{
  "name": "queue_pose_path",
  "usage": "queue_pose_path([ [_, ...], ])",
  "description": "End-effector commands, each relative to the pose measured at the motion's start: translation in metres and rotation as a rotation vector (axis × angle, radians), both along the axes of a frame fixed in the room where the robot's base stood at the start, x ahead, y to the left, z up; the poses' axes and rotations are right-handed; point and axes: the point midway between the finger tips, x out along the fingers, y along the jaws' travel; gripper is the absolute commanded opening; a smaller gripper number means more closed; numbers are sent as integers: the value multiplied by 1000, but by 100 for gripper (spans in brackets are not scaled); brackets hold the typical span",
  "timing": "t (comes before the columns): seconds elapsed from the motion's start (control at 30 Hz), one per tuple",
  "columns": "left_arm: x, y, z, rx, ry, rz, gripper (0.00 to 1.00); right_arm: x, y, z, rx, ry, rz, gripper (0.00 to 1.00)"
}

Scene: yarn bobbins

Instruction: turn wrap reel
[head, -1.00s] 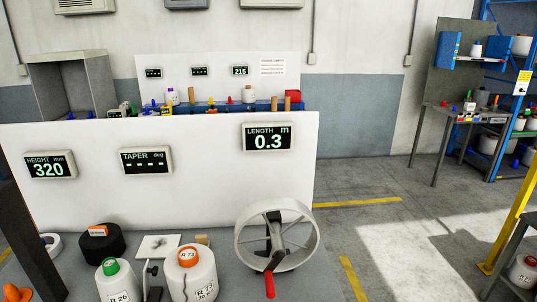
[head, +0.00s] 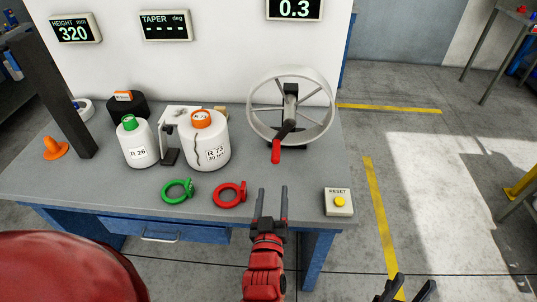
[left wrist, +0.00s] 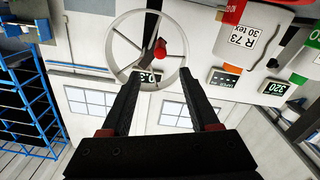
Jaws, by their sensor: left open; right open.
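The wrap reel (head: 252,112) is a pale spoked wheel at the right of the table. Its dark crank arm points down and ends in a red handle (head: 276,152). My left gripper (head: 272,192) is open and empty at the table's front edge, in front of the handle and apart from it. The left wrist view shows the reel (left wrist: 117,47) and red handle (left wrist: 160,52) beyond the open fingers. The length display (head: 294,9) reads 0.3. My right gripper (head: 415,283) is open at the bottom right, away from the table.
A reset box (head: 338,209) with a yellow button stands right of my left gripper. A red ring (head: 220,200) and green ring (head: 166,190) lie to its left. White bobbins R 73 (head: 208,132) and R 26 (head: 128,150) stand farther left. The tabletop before the handle is clear.

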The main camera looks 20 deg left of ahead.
Motion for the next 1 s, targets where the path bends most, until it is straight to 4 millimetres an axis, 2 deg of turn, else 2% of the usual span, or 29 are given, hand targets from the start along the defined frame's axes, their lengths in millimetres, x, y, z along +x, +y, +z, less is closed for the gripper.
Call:
queue_pose_path([
  [0.17, 21, 8, 0, 1, -6, 7, 62, 0, 0, -11, 0, 0, 0, 50],
  [0.37, 52, 17, 1, 4, -3, 6, 62, 0, 0, -10, 0, 0, 0, 50],
  [0.8, 137, 40, 3, 0, 0, 4, 62, 0, 0, 4, 0, 0, 0, 50],
  [1.0, 157, 44, 1, -1, -2, 1, 62, 0, 0, 7, 0, 0, 0, 50],
])
